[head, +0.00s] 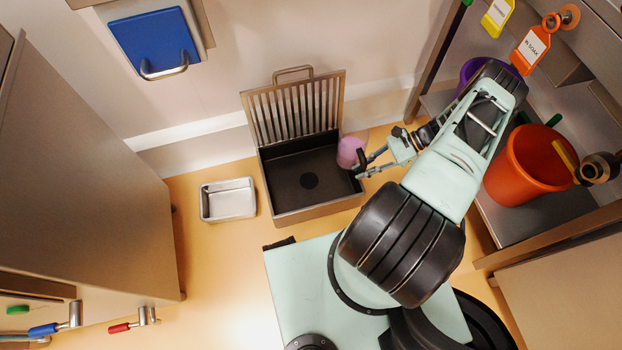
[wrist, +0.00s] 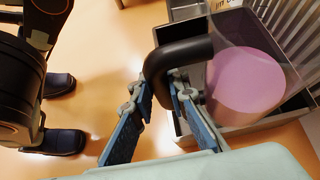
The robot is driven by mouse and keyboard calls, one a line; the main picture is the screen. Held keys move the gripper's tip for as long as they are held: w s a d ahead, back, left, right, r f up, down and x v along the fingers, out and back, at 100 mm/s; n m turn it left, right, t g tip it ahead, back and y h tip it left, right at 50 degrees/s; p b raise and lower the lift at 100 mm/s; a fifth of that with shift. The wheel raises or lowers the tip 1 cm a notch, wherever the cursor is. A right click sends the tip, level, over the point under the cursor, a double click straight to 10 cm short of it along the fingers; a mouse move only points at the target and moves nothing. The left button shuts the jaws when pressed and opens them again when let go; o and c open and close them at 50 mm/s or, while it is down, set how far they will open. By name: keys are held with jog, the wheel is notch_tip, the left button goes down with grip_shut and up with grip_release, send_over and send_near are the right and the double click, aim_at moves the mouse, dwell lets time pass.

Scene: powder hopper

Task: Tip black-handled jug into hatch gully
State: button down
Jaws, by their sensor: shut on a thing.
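The jug (head: 349,151) holds something pink and has a black handle (wrist: 178,58). It is over the right side of the gully, and it shows large in the wrist view (wrist: 247,85). My gripper (head: 366,166) is shut on the black handle, with a blue-padded finger (wrist: 160,92) on each side of it. The hatch gully (head: 318,212) is a dark open metal box on the floor with a round drain in its bottom. Its slatted grate lid (head: 296,108) stands raised at the back. I cannot tell how far the jug is tilted.
A small metal tray (head: 228,200) lies on the floor left of the gully. An orange bucket (head: 520,165) and a purple container (head: 474,70) stand on the shelf at right. A grey cabinet (head: 85,170) fills the left. Floor between cabinet and tray is clear.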

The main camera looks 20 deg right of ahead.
jog(key=shift+f+b, duration=2.8)
jog(key=shift+f, duration=0.45)
jog(key=shift+a+h, duration=0.1)
jog(key=shift+h, duration=0.3)
jog(key=shift+a+f+h, duration=0.15)
jog(key=shift+a+h, duration=0.4)
jog(key=shift+h, duration=0.75)
jog(key=shift+a+f+h, duration=0.15)
jog(key=shift+a+h, duration=0.4)
jog(key=shift+h, duration=0.75)
jog(key=shift+a+f+h, duration=0.15)
jog(key=shift+a+h, duration=0.4)
jog(key=shift+h, duration=0.75)
jog(key=shift+a+r+h, duration=0.1)
jog(key=shift+r+h, duration=0.15)
jog(key=shift+h, duration=0.05)
jog(key=shift+f+h, duration=0.2)
jog(key=shift+h, duration=1.1)
jog(key=shift+a+f+h, duration=0.15)
jog(key=shift+f+h, duration=0.05)
jog(key=shift+h, duration=1.1)
